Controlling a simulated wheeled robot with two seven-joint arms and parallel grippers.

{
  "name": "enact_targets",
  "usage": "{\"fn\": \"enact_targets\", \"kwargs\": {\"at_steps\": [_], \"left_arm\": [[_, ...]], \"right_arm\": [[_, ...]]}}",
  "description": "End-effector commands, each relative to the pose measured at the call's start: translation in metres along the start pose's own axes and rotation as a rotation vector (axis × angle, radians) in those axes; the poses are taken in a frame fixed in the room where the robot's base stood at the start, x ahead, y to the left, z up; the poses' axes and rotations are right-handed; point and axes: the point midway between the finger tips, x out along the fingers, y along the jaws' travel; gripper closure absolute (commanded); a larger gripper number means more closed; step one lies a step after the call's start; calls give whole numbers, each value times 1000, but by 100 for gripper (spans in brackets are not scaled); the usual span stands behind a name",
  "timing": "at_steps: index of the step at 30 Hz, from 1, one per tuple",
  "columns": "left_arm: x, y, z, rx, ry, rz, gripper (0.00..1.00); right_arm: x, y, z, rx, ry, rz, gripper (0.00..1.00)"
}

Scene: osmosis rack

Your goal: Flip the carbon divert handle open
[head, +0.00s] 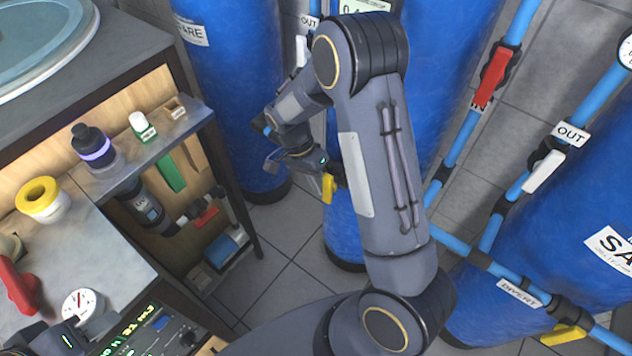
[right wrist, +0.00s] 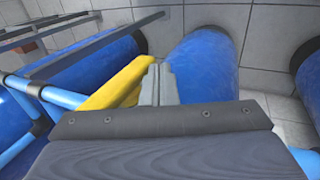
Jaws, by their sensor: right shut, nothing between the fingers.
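A yellow handle (head: 328,188) shows in front of the middle blue tank, low down and partly behind my right arm; I take it for the carbon divert handle, but no label on it is readable. In the right wrist view the yellow handle (right wrist: 118,84) slants just left of the fingers. My right gripper (right wrist: 158,84) is shut and empty, its fingertips beside the handle; I cannot tell whether they touch it. In the head view my right forearm hides the fingertips. A dark part at the bottom left edge may be my left gripper; its fingers cannot be made out.
Another yellow handle (head: 563,335) sits by a DIVERT label (head: 520,292) at the lower right. A red handle (head: 492,77) and a white handle (head: 544,172) are on blue pipes. A shelf bench (head: 120,190) with bottles stands left. Floor between bench and tanks is clear.

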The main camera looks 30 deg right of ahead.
Motion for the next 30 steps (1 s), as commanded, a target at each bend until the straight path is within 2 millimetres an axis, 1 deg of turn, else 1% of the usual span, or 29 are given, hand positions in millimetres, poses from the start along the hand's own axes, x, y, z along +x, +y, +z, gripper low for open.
{"fn": "enact_targets", "kwargs": {"at_steps": [3, 9, 12, 22, 26, 30], "left_arm": [[-6, 3, -3, 0, 0, 0, 64], [-8, 4, -4, 0, 0, 0, 64], [-8, 4, -4, 0, 0, 0, 64], [-8, 4, -4, 0, 0, 0, 64], [-7, 3, -4, 0, 0, 0, 64], [-6, 3, -3, 0, 0, 0, 64]], "right_arm": [[2, -1, 0, -1, 2, 85, 100], [8, -1, 0, 0, 2, 225, 100], [9, 0, 0, 0, 1, 250, 100], [8, 0, 0, 0, 0, 251, 100], [-1, -4, 0, 0, 1, 249, 100], [-24, -10, 0, -1, 3, 245, 100]]}}
